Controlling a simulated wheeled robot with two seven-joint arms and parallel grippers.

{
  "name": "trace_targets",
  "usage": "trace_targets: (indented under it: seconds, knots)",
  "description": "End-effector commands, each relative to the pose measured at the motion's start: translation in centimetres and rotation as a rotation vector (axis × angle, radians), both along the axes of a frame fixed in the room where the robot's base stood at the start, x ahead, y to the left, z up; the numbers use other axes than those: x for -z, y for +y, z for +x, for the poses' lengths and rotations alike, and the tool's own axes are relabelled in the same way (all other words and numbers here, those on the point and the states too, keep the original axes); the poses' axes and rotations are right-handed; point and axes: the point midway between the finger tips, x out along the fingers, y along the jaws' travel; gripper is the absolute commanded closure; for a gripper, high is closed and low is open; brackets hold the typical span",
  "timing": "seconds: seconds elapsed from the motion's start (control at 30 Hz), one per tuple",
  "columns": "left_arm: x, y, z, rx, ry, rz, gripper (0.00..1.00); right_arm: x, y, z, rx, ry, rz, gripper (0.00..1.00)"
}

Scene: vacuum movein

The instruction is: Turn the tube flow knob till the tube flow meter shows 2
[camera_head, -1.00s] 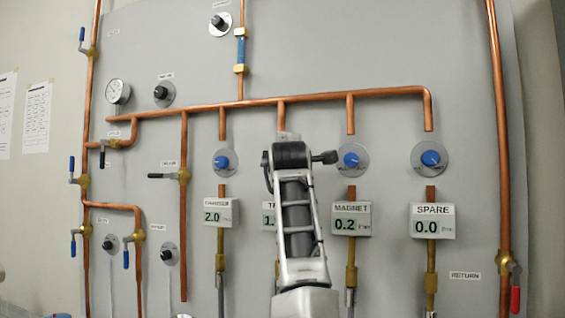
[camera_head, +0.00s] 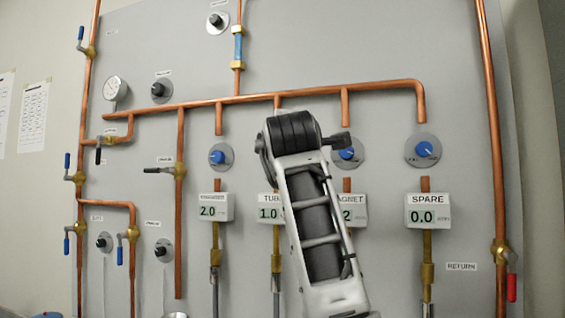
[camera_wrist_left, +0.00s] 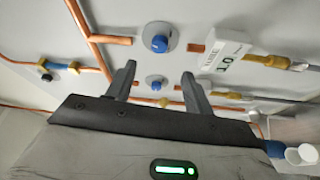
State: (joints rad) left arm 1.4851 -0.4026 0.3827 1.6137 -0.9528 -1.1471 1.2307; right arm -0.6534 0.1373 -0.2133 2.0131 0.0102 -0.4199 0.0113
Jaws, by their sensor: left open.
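The tube flow meter (camera_head: 269,208) reads 1.0 in the head view, its right side hidden by my arm. It also shows tilted in the left wrist view (camera_wrist_left: 225,62). The blue tube flow knob (camera_wrist_left: 160,43) shows in the left wrist view, in line with this meter. In the head view my arm hides it. My left gripper (camera_wrist_left: 158,77) is open and empty. Its fingers appear just below the tube knob in the picture, on either side of another blue knob (camera_wrist_left: 153,84) farther back. No contact with a knob shows. The head view does not show its fingers.
Other blue knobs sit on the panel: one left (camera_head: 217,157), the partly hidden magnet knob (camera_head: 347,154) and the spare knob (camera_head: 424,149). The left meter (camera_head: 213,208) reads 2.0, the spare meter (camera_head: 428,211) 0.0. Copper pipes (camera_head: 160,108) stand out from the panel.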

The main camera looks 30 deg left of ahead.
Motion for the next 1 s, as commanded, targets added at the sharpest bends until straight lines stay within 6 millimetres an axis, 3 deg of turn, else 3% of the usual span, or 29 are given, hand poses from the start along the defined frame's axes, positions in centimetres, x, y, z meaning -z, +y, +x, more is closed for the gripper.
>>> trace_targets:
  seconds: [0.1, 0.3, 1.0]
  knots:
    - [0.4, -1.3, -1.9, -0.002, -0.003, 0.002, 0.48, 0.8, 0.1, -0.1, -0.006, -0.001, 0.001, 0.64]
    - [0.3, -2.6, -3.6, -0.002, 0.0, 0.001, 0.48, 0.8, 0.0, -0.1, -0.011, -0.004, -0.001, 0.64]
    - [0.2, -2.8, -3.9, -0.002, 0.0, 0.001, 0.48, 0.7, 0.0, -0.1, -0.013, -0.008, -0.002, 0.64]
